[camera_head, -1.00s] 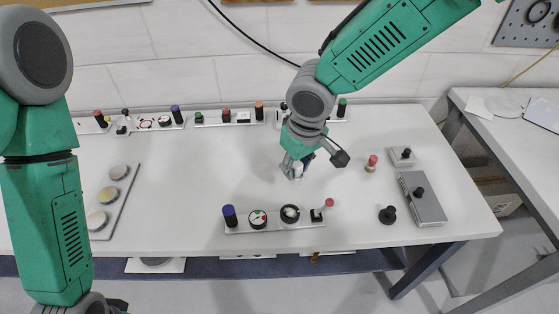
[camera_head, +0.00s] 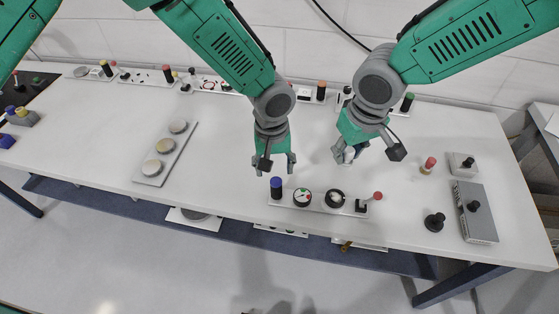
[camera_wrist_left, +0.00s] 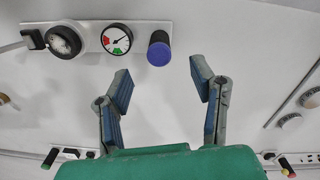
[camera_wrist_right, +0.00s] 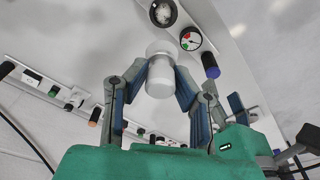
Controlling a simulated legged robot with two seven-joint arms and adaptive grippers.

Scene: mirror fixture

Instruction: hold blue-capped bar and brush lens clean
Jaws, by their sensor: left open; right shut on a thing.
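The blue-capped bar (camera_head: 318,205) lies flat near the table's front edge. It bears a blue-capped post (camera_head: 276,187), a red-and-green gauge (camera_head: 302,197), a black-ringed round dial (camera_head: 335,198) and a red-knobbed lever (camera_head: 377,196). I cannot tell which round face is the lens. My left gripper (camera_head: 274,163) is open and empty behind the blue-capped end; in the left wrist view the blue cap (camera_wrist_left: 159,52) shows ahead, between the spread fingers (camera_wrist_left: 160,78). My right gripper (camera_head: 346,155) is shut on a white cylindrical piece (camera_wrist_right: 160,75), probably the brush, behind the dial and apart from it.
A grey plate with several round discs (camera_head: 165,155) lies to the left. More fixture bars (camera_head: 212,84) line the back edge.

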